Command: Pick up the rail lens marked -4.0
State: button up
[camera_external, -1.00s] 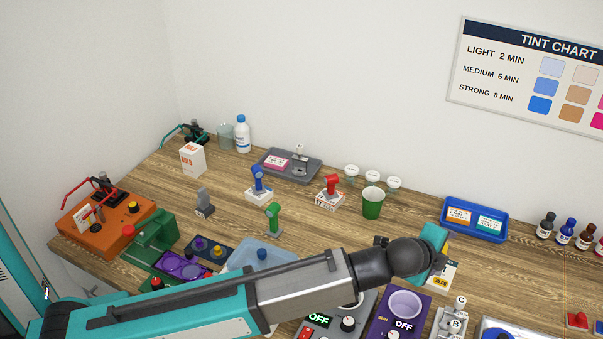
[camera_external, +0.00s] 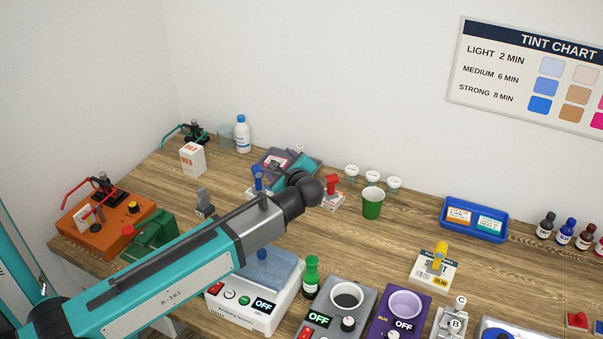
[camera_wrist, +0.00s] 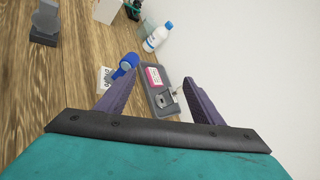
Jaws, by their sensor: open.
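Several small white round discs stand on the bench, one of them (camera_external: 351,170) behind the green cup; they may be rail lenses, but no -4.0 mark is readable. Another white disc (camera_external: 300,149) shows at the back of the grey tray (camera_wrist: 155,98). The tray holds a pink-labelled card (camera_wrist: 154,77) and a small grey block (camera_wrist: 165,99). My gripper (camera_wrist: 160,70) is open and empty, its dark fingers apart, pointing toward the tray. In the external view the teal hand covers part of the tray, and the fingertips are hard to make out.
A blue-headed stand (camera_wrist: 127,66) is near the left finger. A red-headed stand (camera_external: 332,183) and a green cup (camera_external: 373,202) stand right of the hand. A white bottle (camera_external: 242,134) is behind.

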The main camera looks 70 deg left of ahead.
jog(key=s+a+g, duration=0.2)
jog(key=s+a, duration=0.2)
jog(key=s, duration=0.2)
jog(key=g+h, duration=0.3)
jog(key=g, duration=0.3)
send_near(204, 200)
jog(key=shift+w+a+r+b, duration=0.1)
jog(key=shift+a+b, duration=0.35)
jog(key=shift+a, duration=0.25)
jog(key=shift+s+d+f, duration=0.25)
jog(key=shift+s+d, duration=0.05)
jog(key=p+x, duration=0.1)
jog(key=x, duration=0.6)
jog(key=shift+s+a+p, duration=0.15)
jog(key=shift+a+p, duration=0.1)
jog(key=shift+p, duration=0.15)
jog(key=shift+s+a+f, duration=0.2)
jog(key=shift+a+f, duration=0.15)
jog(key=shift+s, duration=0.1)
